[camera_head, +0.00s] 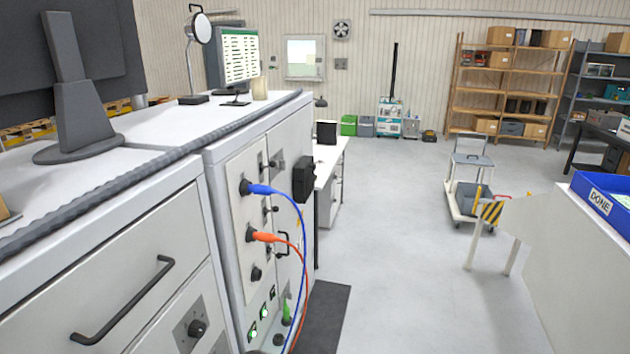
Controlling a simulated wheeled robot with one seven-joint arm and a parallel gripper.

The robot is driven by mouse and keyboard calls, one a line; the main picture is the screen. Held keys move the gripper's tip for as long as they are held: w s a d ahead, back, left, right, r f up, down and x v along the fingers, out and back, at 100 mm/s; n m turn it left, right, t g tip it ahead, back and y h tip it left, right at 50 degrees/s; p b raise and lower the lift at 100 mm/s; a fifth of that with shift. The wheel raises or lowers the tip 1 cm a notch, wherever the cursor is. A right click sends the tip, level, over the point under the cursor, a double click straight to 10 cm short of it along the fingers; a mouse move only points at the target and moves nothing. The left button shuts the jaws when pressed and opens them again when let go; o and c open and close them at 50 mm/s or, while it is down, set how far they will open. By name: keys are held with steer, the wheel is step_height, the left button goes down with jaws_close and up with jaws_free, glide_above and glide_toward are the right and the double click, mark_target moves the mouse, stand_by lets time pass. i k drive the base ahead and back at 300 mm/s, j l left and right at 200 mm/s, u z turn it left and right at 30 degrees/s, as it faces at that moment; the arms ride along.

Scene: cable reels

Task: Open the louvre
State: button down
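I cannot make out for sure which thing is the louvre. On the back wall hangs a small square unit with a dark fan-like front (342,29). To its left is a pale framed panel or window (304,58). Both are far off, and their slats, if any, are too small to tell. On the near left stands a white cabinet with a control panel (238,245), with a blue plug (262,189) and an orange plug (265,236) in it. My gripper is not in view.
A drawer front with a black handle (122,300) is close at the lower left. A blue "DONE" tray (603,203) stands at the right, with a striped barrier (491,212) beside it. A cart (470,190) stands beyond. The grey floor (400,255) between is clear.

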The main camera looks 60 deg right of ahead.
mark_target(307, 180)
steer(key=k+l+z, duration=0.25)
steer(key=z, duration=0.25)
steer(key=k+l+z, duration=0.25)
steer(key=z, duration=0.25)
steer(key=k+l+z, duration=0.1)
steer(key=l+z, duration=0.35)
